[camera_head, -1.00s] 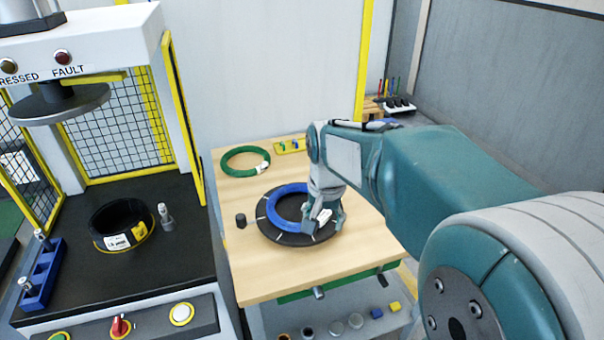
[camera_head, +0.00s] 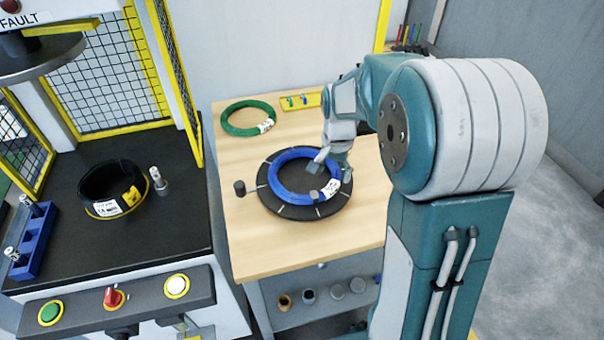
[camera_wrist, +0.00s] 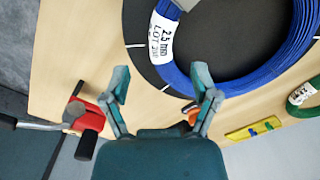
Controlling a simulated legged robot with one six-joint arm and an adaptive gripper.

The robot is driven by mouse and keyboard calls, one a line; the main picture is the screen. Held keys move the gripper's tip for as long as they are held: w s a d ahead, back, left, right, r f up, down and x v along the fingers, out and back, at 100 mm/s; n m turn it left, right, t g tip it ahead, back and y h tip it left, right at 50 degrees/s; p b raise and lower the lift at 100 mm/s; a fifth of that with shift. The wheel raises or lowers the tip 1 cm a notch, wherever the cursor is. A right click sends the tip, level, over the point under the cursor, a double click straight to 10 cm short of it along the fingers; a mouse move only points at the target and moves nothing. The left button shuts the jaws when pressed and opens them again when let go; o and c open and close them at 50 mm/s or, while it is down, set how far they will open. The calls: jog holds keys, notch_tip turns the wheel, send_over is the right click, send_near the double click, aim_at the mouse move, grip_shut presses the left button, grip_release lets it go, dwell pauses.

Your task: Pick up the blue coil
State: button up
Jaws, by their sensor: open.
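The blue coil (camera_head: 276,181) lies flat on a round black disc (camera_head: 265,199) with white marks, on the wooden table. A white label (camera_head: 332,188) is on its right side. My gripper (camera_head: 331,172) is at the coil's right rim, one finger showing over the coil's inner side and the other by its outer side. In the wrist view my gripper (camera_wrist: 162,80) is open and empty. Whether either finger touches the coil cannot be told.
A green coil (camera_head: 226,117) and a yellow holder (camera_head: 313,100) lie at the table's back. A small dark cylinder (camera_head: 239,188) stands left of the disc. A press with a black coil (camera_head: 85,188) is at the left. A red tool (camera_wrist: 86,116) shows in the wrist view.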

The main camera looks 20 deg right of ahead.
aim_at(333, 183)
jog(key=f, duration=0.4)
jog(key=shift+w+d+f, duration=0.25)
jog(key=shift+d+f, duration=0.1)
jog(key=shift+d, duration=0.05)
jog(key=shift+a+f, duration=0.15)
jog(key=shift+f, duration=0.1)
jog(key=shift+a, duration=0.25)
jog(key=shift+c, duration=1)
jog(key=c, duration=0.6)
grip_shut()
jog(key=shift+d, duration=0.2)
